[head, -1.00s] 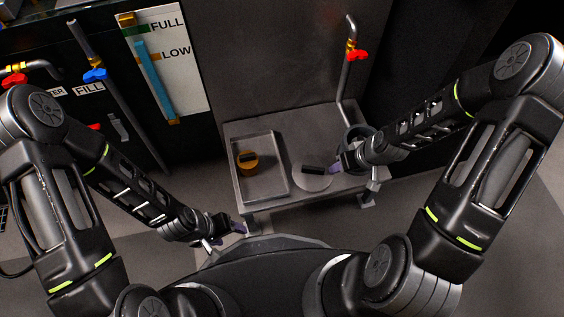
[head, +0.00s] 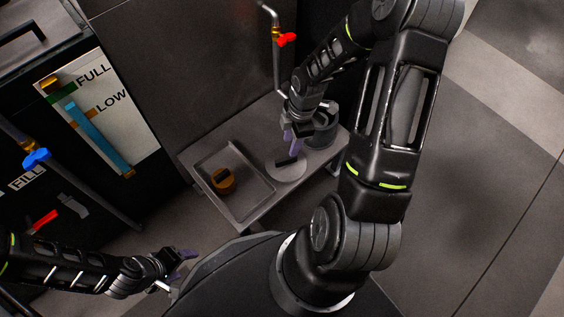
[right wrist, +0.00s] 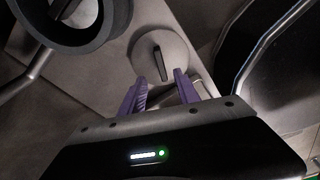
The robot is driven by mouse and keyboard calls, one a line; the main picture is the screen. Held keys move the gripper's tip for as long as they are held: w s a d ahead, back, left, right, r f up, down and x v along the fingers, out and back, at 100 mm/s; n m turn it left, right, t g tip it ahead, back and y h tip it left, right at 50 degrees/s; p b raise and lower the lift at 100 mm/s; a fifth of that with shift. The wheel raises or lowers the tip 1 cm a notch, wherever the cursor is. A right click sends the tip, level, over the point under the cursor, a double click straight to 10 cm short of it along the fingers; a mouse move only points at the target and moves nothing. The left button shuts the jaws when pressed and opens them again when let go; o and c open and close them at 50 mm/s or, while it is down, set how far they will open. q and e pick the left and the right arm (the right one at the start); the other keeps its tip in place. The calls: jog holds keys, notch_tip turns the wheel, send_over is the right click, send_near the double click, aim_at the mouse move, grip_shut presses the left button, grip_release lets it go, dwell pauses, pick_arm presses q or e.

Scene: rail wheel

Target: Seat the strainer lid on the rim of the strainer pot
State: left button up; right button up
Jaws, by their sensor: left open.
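The strainer lid (head: 289,174) is a flat pale grey disc with a dark bar handle. It lies on the metal table, right of the tray. It also shows in the right wrist view (right wrist: 178,52). The strainer pot (head: 322,135), dark and round with a thick rim, stands behind and to the right of the lid; it is partly cut off in the right wrist view (right wrist: 78,40). My right gripper (head: 294,146) is open and empty, its purple fingers pointing at the lid, apart from the handle. My left gripper (head: 188,262) is open and empty, off the table's front left.
A shallow metal tray (head: 246,208) on the table's left holds an orange round object (head: 223,182) with a dark top. A pipe with a red valve (head: 286,39) rises behind the table. A gauge panel (head: 95,115) stands left.

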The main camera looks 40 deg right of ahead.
aim_at(286, 159)
jog(key=shift+a+f, duration=0.1)
dwell(0.3)
jog(key=shift+a+f+b, duration=0.15)
jog(key=shift+f+b, duration=0.45)
jog(key=shift+f, duration=0.6)
jog(key=shift+f, duration=0.1)
jog(key=f+b, duration=0.2)
jog(key=f, duration=0.1)
jog(key=a+f+b, duration=0.1)
jog(key=f, duration=0.1)
jog(key=shift+w, duration=0.15)
jog(key=shift+c, duration=0.2)
grip_shut()
dwell(0.7)
